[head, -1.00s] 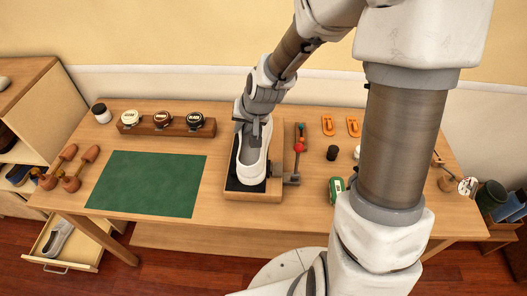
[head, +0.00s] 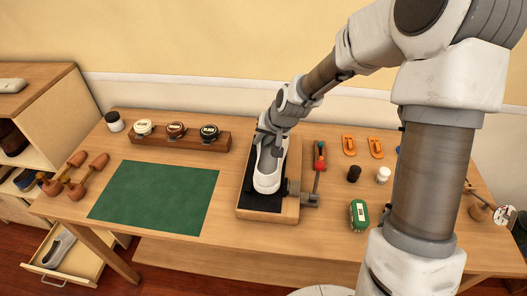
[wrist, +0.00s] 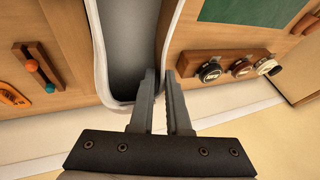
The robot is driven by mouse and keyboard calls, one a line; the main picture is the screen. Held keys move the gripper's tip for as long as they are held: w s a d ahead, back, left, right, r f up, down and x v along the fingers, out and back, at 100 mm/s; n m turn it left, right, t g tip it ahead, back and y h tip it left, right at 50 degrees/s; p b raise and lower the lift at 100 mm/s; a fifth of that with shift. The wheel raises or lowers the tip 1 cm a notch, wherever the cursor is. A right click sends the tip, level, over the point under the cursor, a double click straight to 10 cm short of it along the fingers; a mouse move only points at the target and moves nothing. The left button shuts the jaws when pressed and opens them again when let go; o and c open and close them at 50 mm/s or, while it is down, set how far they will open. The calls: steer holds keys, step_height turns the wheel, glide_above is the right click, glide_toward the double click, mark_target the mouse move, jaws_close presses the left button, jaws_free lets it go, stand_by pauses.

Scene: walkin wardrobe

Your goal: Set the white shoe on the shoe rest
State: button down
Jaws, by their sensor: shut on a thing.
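The white shoe (head: 267,182) is over the shoe rest (head: 285,215), a wooden block with a black top and a clamp at its right side. The shoe's toe points toward the front of the table. My gripper (head: 269,140) is shut on the shoe's rim at the opening. In the wrist view, the two fingers of my gripper (wrist: 163,95) pinch one side wall of the white shoe (wrist: 105,75), and the grey inside shows beside them. I cannot tell whether the sole touches the rest's black top.
A green mat (head: 153,198) lies left of the rest. Polish tins stand in a wooden holder (head: 190,143) behind it. Shoe trees (head: 82,172) lie at the left. A green tin (head: 358,215), small bottles (head: 383,174) and orange pieces (head: 349,145) are at the right.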

mark_target(262, 152)
steer(key=shift+f, duration=1.85)
steer(key=shift+f+b, duration=0.2)
steer(key=shift+b, duration=0.15)
steer(key=c, duration=0.9)
jaws_free()
steer(key=shift+r, duration=0.1)
steer(key=shift+r+p, duration=0.25)
steer(key=shift+p, duration=0.05)
steer(key=p+v, duration=0.1)
steer(key=v, duration=1)
steer(key=shift+s+d+r+p, duration=0.15)
steer(key=shift+s+r+p, duration=0.15)
steer(key=shift+p, duration=0.1)
